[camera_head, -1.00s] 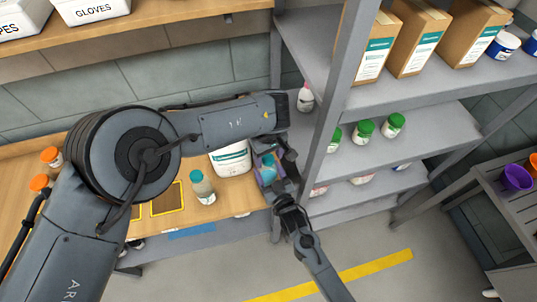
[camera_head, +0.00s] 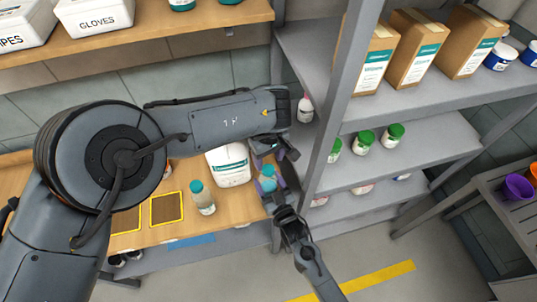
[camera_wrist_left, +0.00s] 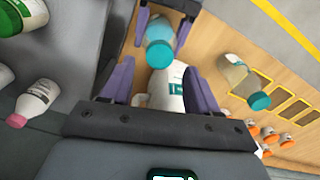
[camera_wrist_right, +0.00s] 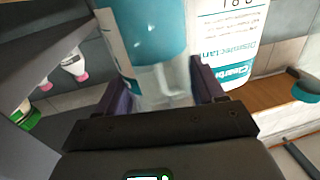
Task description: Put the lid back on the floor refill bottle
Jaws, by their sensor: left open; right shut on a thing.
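My right gripper (camera_head: 280,190) is shut on a clear bottle with teal in it or on it. The bottle's teal part (camera_head: 267,184) shows beside the table's right end; the bottle (camera_wrist_right: 158,85) also shows between the fingers in the right wrist view. In the left wrist view a rounded teal end (camera_wrist_left: 159,52) faces my left gripper (camera_wrist_left: 158,88). My left gripper is open and empty, its fingers close to that end but apart from it. No loose lid is identifiable.
A white jug (camera_head: 228,168) and a teal-capped bottle (camera_head: 203,198) stand on the wooden table beside yellow-edged mats (camera_head: 166,208). Grey shelves (camera_head: 410,140) with green-capped tubs and a pink-topped bottle (camera_head: 305,108) rise close on the right. Orange-capped bottles (camera_wrist_left: 268,135) show in the left wrist view.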

